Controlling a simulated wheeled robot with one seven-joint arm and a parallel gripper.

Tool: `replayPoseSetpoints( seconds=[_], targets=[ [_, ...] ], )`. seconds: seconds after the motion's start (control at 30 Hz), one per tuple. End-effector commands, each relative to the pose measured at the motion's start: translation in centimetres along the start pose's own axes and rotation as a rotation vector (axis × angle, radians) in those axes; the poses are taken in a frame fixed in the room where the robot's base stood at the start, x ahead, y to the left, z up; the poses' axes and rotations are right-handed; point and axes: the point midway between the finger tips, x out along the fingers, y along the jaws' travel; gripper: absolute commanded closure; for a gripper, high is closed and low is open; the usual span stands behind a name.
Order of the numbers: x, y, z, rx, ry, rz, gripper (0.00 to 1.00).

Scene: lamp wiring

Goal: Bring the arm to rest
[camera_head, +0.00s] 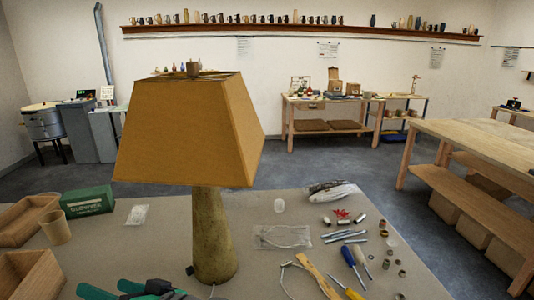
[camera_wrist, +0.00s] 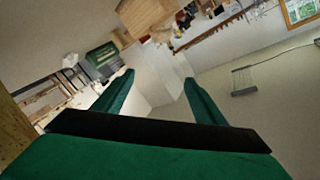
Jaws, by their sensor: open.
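A lamp stands upright on the grey worktable, with a tan four-sided shade (camera_head: 195,130) and a mottled olive base (camera_head: 212,240). A small cup-like piece (camera_head: 193,69) shows at the top of the shade. My gripper (camera_head: 100,287), green and black, is low at the front left in the head view, left of the lamp base and partly cut off by the picture's edge. In the wrist view its two green fingers (camera_wrist: 159,77) are spread wide, with nothing between them.
The worktable (camera_head: 260,215) holds wooden trays (camera_head: 28,275), a cup (camera_head: 55,227), a green box (camera_head: 87,202) and a clear bag (camera_head: 283,237). Screwdrivers (camera_head: 348,255) and small metal parts lie right of the lamp. A wooden bench (camera_head: 480,140) stands farther right.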

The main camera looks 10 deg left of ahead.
Motion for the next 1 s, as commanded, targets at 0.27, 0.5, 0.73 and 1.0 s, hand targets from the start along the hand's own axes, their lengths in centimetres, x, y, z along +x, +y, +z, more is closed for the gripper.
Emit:
replayPoseSetpoints(
  seconds=[0.27, 0.5, 0.73, 1.0],
  targets=[
    [-1.7, 1.8, -3.3, 0.078, 0.322, -0.031, 0.35],
    [-4.8, 5.7, -3.7, 0.138, 0.567, 0.037, 0.35],
    [-8.7, 10.4, -1.2, 0.18, 0.753, 0.177, 0.35],
    [-13.8, 15.5, 4.9, 0.191, 0.889, 0.415, 0.35]
  ],
)
